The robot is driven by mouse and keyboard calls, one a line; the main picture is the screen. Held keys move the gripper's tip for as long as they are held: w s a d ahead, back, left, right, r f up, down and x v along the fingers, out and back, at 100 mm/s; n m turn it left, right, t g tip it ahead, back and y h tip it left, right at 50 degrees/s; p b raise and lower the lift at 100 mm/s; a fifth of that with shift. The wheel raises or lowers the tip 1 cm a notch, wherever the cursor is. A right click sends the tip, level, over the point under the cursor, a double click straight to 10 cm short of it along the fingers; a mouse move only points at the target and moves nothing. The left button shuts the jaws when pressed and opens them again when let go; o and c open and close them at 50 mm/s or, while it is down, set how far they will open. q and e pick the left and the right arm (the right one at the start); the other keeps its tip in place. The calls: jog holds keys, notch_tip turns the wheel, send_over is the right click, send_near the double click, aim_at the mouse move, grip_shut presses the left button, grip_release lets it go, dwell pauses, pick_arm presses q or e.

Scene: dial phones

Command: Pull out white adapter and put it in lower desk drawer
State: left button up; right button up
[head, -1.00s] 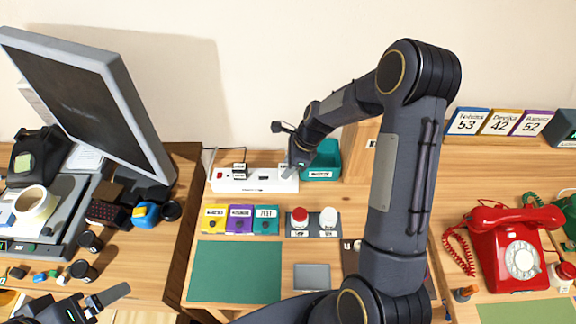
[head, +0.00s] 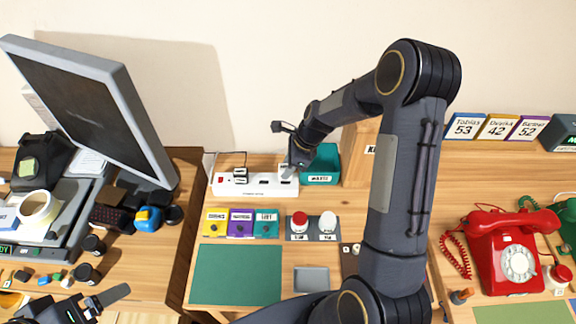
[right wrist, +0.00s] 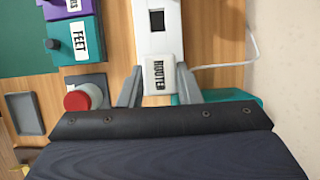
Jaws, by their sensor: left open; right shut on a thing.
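A white power strip (head: 257,191) lies at the back of the middle desk. At its right end is a white adapter (head: 286,171), partly covered by my right gripper (head: 294,166). My left gripper (head: 98,300) is open and empty at the lower left. The lower drawer is not visible.
A teal bin (head: 321,178) stands just right of the strip. In front are coloured labelled boxes (head: 240,223), a red button (head: 299,220) and a green mat (head: 236,274). A monitor (head: 85,105) stands left, a red phone (head: 505,255) right.

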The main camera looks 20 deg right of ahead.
jog(key=shift+r, duration=0.1)
jog(key=shift+r+p, duration=1.8)
jog(key=shift+r, duration=0.15)
jog(key=shift+f, duration=0.1)
